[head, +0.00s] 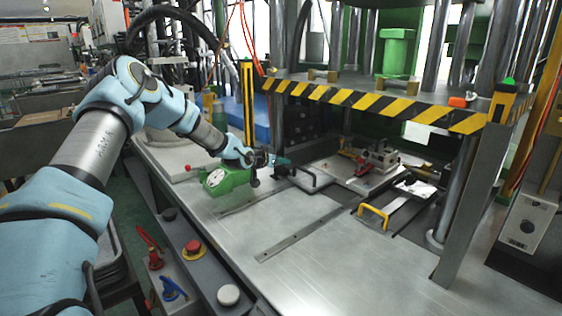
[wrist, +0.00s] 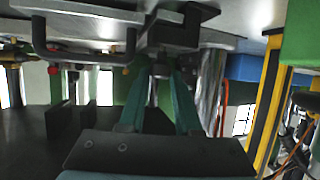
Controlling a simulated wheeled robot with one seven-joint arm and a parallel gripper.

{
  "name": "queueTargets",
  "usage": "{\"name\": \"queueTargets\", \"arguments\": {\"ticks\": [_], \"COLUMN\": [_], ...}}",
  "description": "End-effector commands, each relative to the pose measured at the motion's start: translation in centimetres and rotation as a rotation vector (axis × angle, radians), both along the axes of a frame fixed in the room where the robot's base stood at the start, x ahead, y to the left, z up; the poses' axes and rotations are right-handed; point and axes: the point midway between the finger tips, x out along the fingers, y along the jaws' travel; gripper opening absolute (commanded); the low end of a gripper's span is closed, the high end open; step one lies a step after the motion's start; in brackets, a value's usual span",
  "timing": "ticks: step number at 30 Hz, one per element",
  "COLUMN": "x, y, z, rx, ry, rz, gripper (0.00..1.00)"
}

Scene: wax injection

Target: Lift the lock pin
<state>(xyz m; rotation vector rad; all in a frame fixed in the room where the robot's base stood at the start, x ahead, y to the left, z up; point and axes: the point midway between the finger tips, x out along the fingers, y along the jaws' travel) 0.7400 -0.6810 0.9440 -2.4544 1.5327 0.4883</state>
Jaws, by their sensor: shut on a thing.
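The fingers are shut on the pin. Its lower end is partly hidden between the fingers. In the head view the pin is too small to make out. The bar handle (wrist: 85,55) also shows left of the fingers in the wrist view.
A green device with a white dial (head: 222,178) stands just left of my gripper. A striped yellow-black press plate (head: 380,102) hangs above, with steel columns around it. A metal mould (head: 375,160) and a yellow handle (head: 374,214) lie to the right. The front table (head: 330,270) is clear.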

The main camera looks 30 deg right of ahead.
Motion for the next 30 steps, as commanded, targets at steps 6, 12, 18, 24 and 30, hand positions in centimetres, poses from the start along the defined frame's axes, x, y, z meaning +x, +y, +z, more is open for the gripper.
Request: {"name": "queueTargets", "arguments": {"ticks": [6,12,18,24,30], "x": [0.1,0.0,0.1,0.0,0.0], "y": [0.0,0.0,0.0,0.0,0.0], "z": [2.0,2.7,2.8,2.7,2.6], "rx": [-0.001,-0.001,-0.003,-0.001,0.000], "ry": [-0.004,-0.001,-0.002,0.000,0.000], "rz": [0.000,0.001,0.001,0.000,0.000], "gripper": [0.00,0.00,0.42,0.62,0.62]}}
